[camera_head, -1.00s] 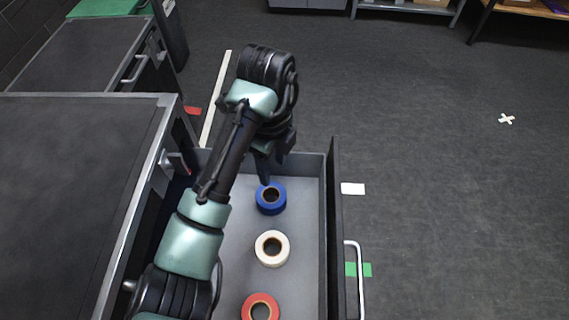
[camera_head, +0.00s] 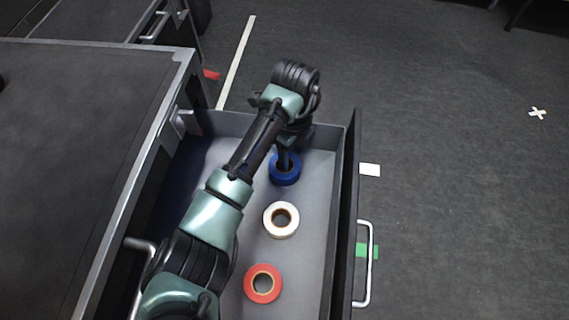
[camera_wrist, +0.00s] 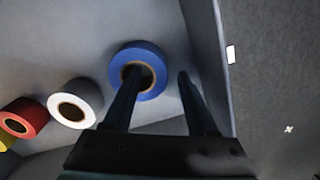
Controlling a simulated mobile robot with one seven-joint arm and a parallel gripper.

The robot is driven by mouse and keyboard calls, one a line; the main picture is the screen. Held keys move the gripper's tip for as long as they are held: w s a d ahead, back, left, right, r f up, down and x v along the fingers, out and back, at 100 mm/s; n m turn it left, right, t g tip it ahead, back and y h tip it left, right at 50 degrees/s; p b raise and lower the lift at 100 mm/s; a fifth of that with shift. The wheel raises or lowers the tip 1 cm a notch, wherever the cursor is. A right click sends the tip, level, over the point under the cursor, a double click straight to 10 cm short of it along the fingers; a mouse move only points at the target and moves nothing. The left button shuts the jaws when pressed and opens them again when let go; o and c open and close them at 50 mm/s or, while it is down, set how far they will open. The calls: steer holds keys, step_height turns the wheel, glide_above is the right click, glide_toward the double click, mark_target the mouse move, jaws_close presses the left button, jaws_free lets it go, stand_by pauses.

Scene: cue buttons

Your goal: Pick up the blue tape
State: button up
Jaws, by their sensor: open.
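The blue tape (camera_head: 286,178) lies flat in the open drawer, at its far end. It also shows in the wrist view (camera_wrist: 122,62), with a brown core. My gripper (camera_wrist: 160,73) is open over the tape. In the wrist view its left finger reaches to the core hole and its right finger is outside the ring, so the ring's right wall shows between them. In the head view my gripper (camera_head: 284,160) is down at the tape and covers part of it. Whether a finger touches the tape I cannot tell.
White tape (camera_head: 281,220) and red tape (camera_head: 263,284) lie in the same grey drawer (camera_head: 318,200). A yellow thing (camera_wrist: 6,145) shows at the wrist view's left edge. The drawer walls stand close around; the drawer front has a silver handle (camera_head: 369,265).

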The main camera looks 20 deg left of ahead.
steer(key=shift+f, duration=0.7)
jaws_close()
steer(key=shift+r, duration=0.1)
